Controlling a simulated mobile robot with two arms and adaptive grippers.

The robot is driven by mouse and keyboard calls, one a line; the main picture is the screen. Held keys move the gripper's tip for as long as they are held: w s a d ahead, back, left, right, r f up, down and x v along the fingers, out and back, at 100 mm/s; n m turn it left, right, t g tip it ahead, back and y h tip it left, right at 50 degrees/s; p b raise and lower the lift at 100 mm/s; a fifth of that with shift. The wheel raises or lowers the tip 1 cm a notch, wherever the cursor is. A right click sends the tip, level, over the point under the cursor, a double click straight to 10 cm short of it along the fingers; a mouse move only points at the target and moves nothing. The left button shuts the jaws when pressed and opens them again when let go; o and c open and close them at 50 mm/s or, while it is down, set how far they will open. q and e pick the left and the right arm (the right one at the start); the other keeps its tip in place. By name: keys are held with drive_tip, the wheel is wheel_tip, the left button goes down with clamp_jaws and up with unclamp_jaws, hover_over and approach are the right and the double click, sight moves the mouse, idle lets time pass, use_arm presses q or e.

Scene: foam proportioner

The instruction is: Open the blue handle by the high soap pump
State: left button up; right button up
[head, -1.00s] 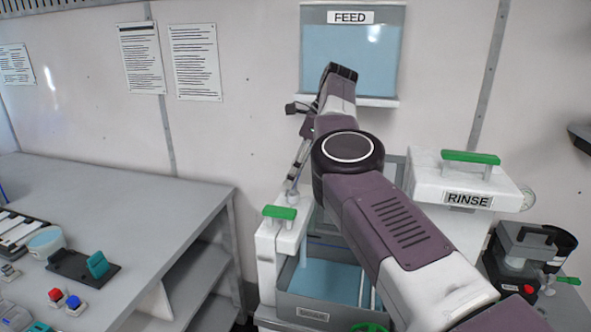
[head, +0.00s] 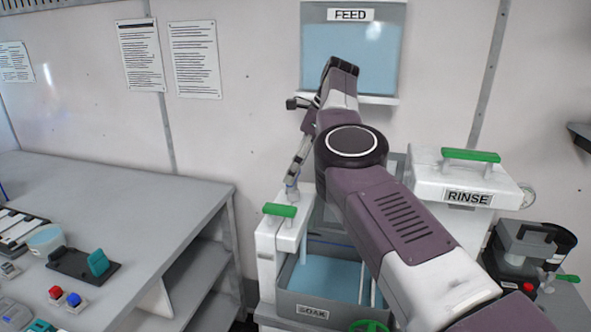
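My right arm reaches in from the lower right and bends up in front of the FEED tank (head: 318,42), which holds pale blue liquid. Its wrist turns down at the tank's lower left. The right gripper (head: 293,180) appears small and edge-on above the left green handle (head: 280,210); its finger opening cannot be made out. I cannot make out a blue handle or clearly identify the high soap pump; my arm covers much of the area below the tank. My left gripper is not in view.
The SOAK basin (head: 300,295) stands below my arm, with a green wheel (head: 370,326) at its front. The white RINSE unit (head: 425,180) with a green handle (head: 471,155) is to the right. A grey bench (head: 130,190) with buttons and small devices fills the left.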

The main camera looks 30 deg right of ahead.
drive_tip(key=v, duration=0.6)
drive_tip(key=shift+d+r, duration=0.2)
drive_tip(key=shift+r, duration=0.15)
drive_tip(key=shift+s, duration=0.15)
